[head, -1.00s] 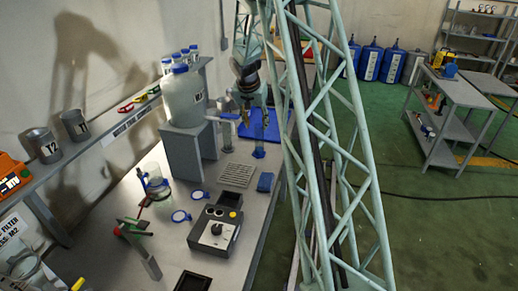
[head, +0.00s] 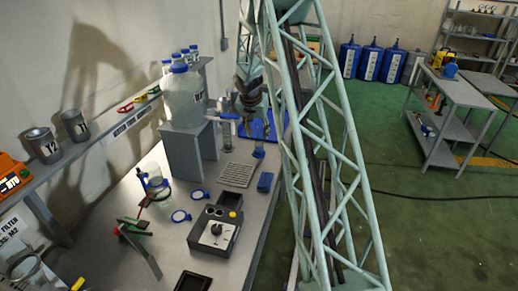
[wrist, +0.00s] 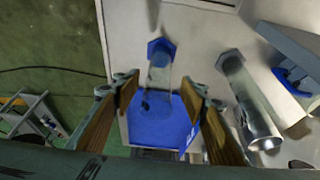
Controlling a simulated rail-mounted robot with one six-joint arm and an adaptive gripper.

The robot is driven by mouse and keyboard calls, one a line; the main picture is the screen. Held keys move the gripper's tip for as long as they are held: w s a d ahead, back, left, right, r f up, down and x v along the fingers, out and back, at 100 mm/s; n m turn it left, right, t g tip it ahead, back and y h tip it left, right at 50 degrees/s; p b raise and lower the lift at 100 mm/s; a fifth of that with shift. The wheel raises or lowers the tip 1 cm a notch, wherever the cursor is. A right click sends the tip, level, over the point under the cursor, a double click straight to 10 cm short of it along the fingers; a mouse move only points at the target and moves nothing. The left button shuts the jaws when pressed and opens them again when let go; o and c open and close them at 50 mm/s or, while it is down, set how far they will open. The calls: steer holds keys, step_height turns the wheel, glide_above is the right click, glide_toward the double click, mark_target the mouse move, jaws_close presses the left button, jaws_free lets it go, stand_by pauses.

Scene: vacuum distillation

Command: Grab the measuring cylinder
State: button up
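A clear measuring cylinder (head: 259,144) with a blue foot stands upright on the bench, near its right edge in the head view. In the wrist view a clear cylinder (wrist: 159,77) with a blue hexagonal foot lies between the fingers' lines. My gripper (wrist: 160,92) is open, with one tan finger on each side of it and visible gaps. No contact shows.
A second clear cylinder (wrist: 250,105) stands right of the fingers in the wrist view. A grey stand (head: 186,152) with a large bottle (head: 185,98) is close to the left. A control box (head: 215,228) sits nearer on the bench.

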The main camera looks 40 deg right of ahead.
mark_target(259, 138)
steer(key=shift+x, duration=2.55)
steer(key=c, duration=1.3)
steer(key=shift+r, duration=0.25)
step_height(259, 138, up, 9)
steer(key=shift+p, duration=0.4)
